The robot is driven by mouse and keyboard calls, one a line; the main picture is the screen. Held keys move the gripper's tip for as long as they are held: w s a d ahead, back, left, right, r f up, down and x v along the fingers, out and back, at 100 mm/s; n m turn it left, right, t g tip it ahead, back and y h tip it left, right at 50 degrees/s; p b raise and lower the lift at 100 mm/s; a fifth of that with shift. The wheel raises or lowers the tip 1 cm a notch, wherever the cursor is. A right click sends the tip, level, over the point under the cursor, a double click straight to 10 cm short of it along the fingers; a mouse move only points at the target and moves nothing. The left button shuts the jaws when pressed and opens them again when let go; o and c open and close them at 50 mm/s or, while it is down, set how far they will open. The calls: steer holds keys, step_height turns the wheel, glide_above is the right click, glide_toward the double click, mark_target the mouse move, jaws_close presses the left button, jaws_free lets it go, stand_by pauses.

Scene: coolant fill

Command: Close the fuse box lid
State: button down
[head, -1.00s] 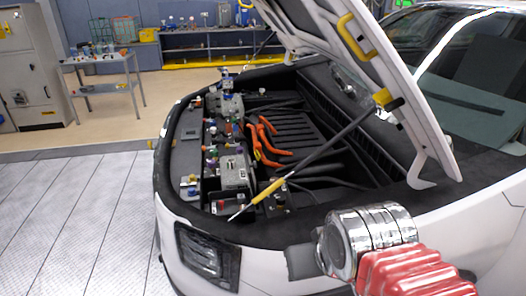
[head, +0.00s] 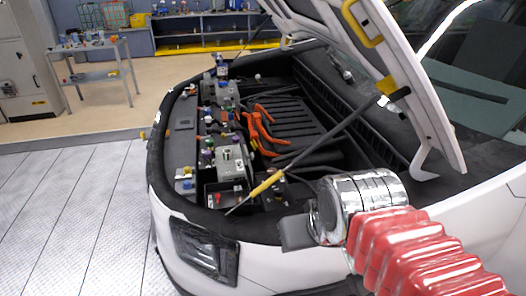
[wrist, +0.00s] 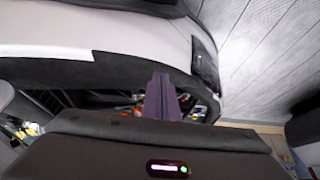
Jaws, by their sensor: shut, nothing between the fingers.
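In the head view, a small black box (head: 211,201) with something red inside sits at the near front corner of the engine bay. It looks open at the top and may be the fuse box; I cannot make out its lid. My gripper (head: 297,232) is partly in view at the bay's near edge, to the right of this box, below my chrome wrist. In the wrist view, my gripper's dark fingers (wrist: 162,95) are together and empty, pointing over the bay's dark rim. The box cannot be picked out there.
The raised hood (head: 385,75) hangs over the bay's right side, held by a thin prop rod (head: 325,138) with a yellow sleeve (head: 267,183). Orange cables (head: 262,130) lie mid-bay. A grey cart (head: 95,75) stands far left. The floor left of the car is clear.

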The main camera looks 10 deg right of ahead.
steer(key=w+d+r+y, duration=0.1)
steer(key=w+d, duration=0.1)
steer(key=w, duration=0.9)
steer(key=w+d+r+y, duration=0.1)
steer(key=w+d+y, duration=0.1)
steer(key=w, duration=0.9)
steer(key=w+d+r+n+g+y, duration=0.1)
steer(key=w+d, duration=0.3)
steer(key=w, duration=0.7)
steer(key=shift+w+d+r+y, duration=0.2)
steer(key=shift+w+r+y, duration=0.1)
steer(key=shift+r+y, duration=0.35)
steer(key=shift+a+f, duration=0.1)
steer(key=shift+f, duration=0.1)
steer(key=w+a+f, duration=0.3)
steer(key=a+f, duration=0.5)
steer(key=shift+w+a+f, duration=0.15)
steer(key=shift+w+a, duration=0.1)
steer(key=shift+d, duration=0.15)
